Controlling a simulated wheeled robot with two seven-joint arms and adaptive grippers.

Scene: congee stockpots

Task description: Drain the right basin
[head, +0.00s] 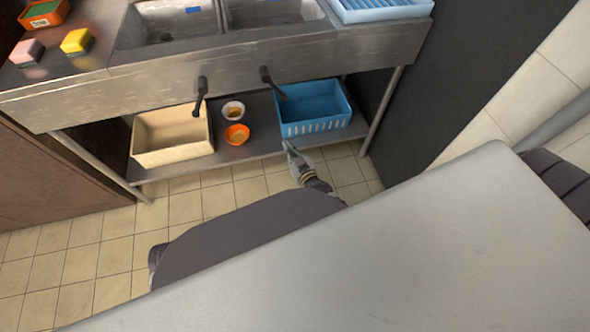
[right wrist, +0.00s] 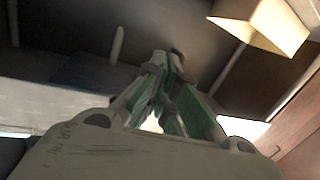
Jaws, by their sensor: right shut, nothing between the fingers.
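The steel sink holds two basins side by side at the top of the head view. The right basin (head: 270,12) shows only in part and looks empty from here, though its bottom is not clear. A black drain lever (head: 271,80) hangs from the sink front below it. A second black lever (head: 201,95) hangs below the left basin (head: 174,20). My right gripper (head: 289,147) is shut and empty, below the right lever and apart from it, near the blue crate. Its fingers with green pads (right wrist: 168,85) show in the right wrist view. My left gripper is out of view.
The lower shelf holds a cream crate (head: 172,152), a white bowl (head: 233,109), an orange bowl (head: 237,139) and a blue crate (head: 320,128). Two sponges, one pink (head: 27,53) and one yellow (head: 76,42), lie on the counter. A dark wall closes off the right side.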

